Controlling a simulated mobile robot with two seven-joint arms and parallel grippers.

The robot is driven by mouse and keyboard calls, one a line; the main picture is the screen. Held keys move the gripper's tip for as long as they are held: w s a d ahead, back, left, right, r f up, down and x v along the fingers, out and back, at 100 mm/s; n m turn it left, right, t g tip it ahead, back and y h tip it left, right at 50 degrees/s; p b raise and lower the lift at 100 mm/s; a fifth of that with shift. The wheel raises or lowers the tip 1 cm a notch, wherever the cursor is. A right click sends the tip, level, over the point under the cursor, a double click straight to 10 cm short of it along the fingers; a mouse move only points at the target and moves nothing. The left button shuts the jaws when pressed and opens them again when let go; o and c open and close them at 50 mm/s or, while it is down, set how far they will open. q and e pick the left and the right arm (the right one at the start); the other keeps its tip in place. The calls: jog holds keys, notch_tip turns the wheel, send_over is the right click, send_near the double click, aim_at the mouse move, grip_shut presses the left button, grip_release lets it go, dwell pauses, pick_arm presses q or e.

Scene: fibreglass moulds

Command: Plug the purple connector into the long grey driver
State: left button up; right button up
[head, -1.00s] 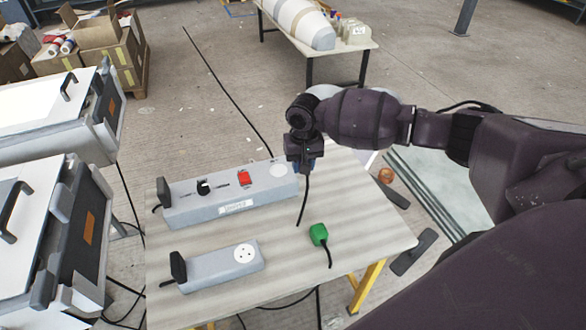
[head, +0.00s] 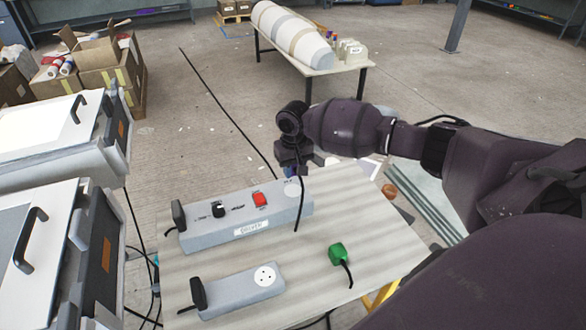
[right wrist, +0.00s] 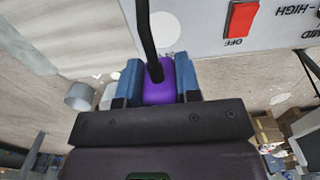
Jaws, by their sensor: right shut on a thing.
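The long grey driver (head: 210,237) lies on the table with a red switch, a dark knob and a pale round socket (head: 292,188) at its right end. My right gripper (head: 291,172) is above and just behind that end. In the right wrist view, its blue fingers (right wrist: 159,82) are shut on the purple connector (right wrist: 160,90), whose black cord hangs down past the driver. The connector is apart from the socket, which shows as a white disc (right wrist: 163,28). The connector's front is hidden. My left gripper is out of view.
A shorter grey box (head: 232,291) with a white socket sits nearer on the table (head: 330,205). A green connector (head: 338,253) with a black cord lies to its right. White cases with handles (head: 60,125) stand at the left. Another table (head: 345,80) is behind.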

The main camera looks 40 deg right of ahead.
aim_at(294, 175)
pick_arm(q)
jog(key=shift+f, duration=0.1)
pick_arm(e)
jog(key=shift+f, duration=0.1)
jog(key=shift+f+b, duration=0.75)
jog(key=shift+f, duration=0.3)
jog(key=shift+f+b, duration=0.5)
jog(key=shift+f, duration=0.25)
jog(key=shift+f+b, duration=0.6)
jog(key=shift+f, duration=0.4)
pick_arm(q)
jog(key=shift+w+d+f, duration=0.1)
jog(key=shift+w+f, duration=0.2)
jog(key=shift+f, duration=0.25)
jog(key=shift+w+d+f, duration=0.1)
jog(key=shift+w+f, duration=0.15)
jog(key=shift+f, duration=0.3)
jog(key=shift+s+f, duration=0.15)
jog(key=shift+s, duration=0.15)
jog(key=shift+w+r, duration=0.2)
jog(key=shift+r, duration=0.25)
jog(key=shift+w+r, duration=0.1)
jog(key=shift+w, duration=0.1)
